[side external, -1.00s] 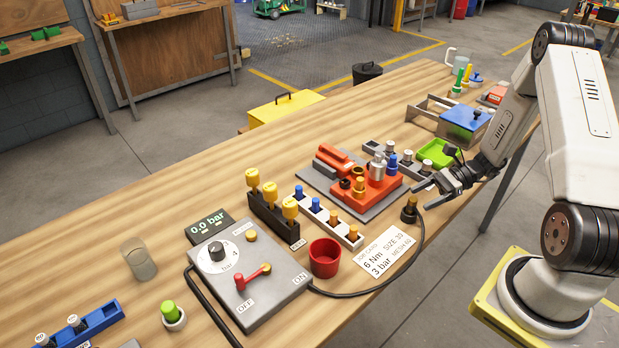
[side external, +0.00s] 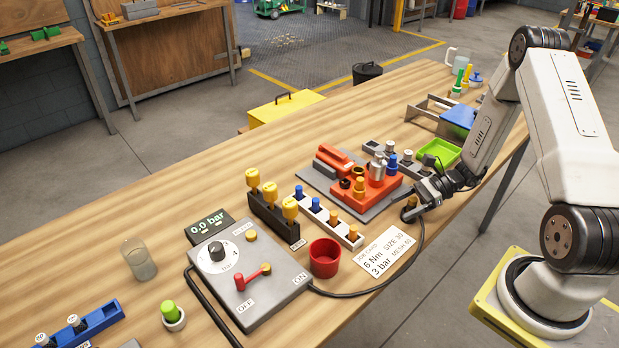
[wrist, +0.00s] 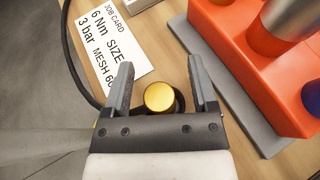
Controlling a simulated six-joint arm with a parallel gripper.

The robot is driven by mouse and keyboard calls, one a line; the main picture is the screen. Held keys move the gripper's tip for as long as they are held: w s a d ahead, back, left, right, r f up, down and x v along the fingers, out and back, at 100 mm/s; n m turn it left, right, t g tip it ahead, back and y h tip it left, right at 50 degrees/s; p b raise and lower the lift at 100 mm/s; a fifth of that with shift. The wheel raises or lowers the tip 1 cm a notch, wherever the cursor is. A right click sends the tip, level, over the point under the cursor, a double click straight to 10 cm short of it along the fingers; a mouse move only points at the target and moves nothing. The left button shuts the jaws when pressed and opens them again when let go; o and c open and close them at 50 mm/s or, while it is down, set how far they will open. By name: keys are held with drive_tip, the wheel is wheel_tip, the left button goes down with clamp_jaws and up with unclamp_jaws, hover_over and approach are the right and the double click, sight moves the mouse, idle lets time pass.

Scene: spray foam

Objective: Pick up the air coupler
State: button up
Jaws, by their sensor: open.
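The air coupler (side external: 410,204) is a small brass-topped piece with a dark base, standing on the wooden bench at the end of a black hose. In the wrist view its round brass top (wrist: 160,97) shows between the two fingers, nearer the palm than the tips. My gripper (side external: 416,200) is open around or just above the coupler. In the wrist view my gripper (wrist: 158,78) has a finger on each side, with a gap to the brass top on both sides. The coupler's lower part is mostly hidden.
The orange fixture (side external: 367,187) on its grey plate stands close by to the left. The job card (side external: 381,256) lies in front. The black hose (side external: 400,262) curves to the grey control box (side external: 249,276). A red cup (side external: 324,257) and green tray (side external: 440,152) are nearby.

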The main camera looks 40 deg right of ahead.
idle(0.3)
clamp_jaws()
drive_tip(key=shift+r, duration=0.25)
wheel_tip(320, 180, up, 10)
drive_tip(key=shift+f, duration=0.2)
idle(0.7)
idle(0.5)
